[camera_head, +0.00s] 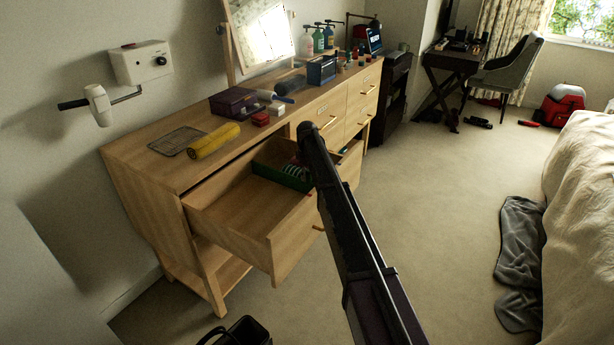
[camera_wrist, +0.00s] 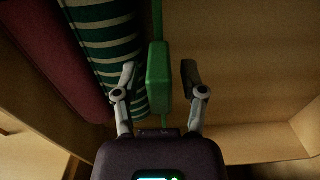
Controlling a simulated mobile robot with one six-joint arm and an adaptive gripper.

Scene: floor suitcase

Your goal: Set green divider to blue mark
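The green divider (camera_wrist: 158,80) stands in the open drawer in the wrist view, with a thicker grip block on a thin upright strip. My gripper (camera_wrist: 159,74) is open, one finger on each side of the block, with a visible gap on both sides. A rolled green-and-white striped cloth (camera_wrist: 108,45) lies just left of the divider, close to the left finger. In the head view, green (camera_head: 279,177) shows inside the drawer beside striped cloth; my arm covers part of this area. I see no blue mark in either view.
A dark red roll (camera_wrist: 52,50) lies left of the striped cloth. Right of the divider the drawer floor (camera_wrist: 245,75) is bare. The drawer (camera_head: 235,222) is pulled out from the wooden dresser. A yellow roll (camera_head: 213,140) and a purple box (camera_head: 233,101) lie on top.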

